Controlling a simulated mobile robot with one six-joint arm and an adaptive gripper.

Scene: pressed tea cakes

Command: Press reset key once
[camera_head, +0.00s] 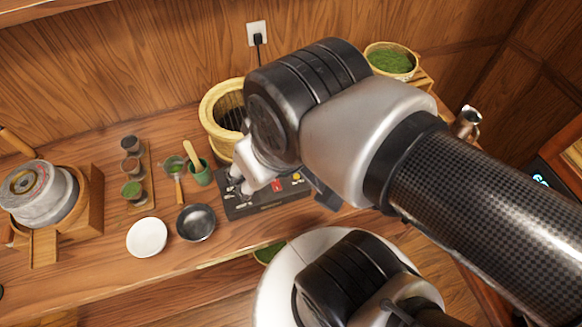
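A dark control panel (262,207) lies on the wooden counter in the head view. A red key (277,186) and a small yellow key (297,177) show on its right part. I cannot read any label, so I cannot tell which key is the reset key. My gripper (236,188) is over the left part of the panel, to the left of the red key. My arm and gripper hide some of the panel. The fingers are small and partly hidden, so I cannot tell whether they are open or shut, or whether they touch the panel.
A bamboo steamer (212,104) stands behind the panel. A green cup (200,174), a dark bowl (196,222) and a white bowl (147,237) are to its left. A stone mill (42,196) stands at far left. A basket of green leaves (390,61) is at the back right.

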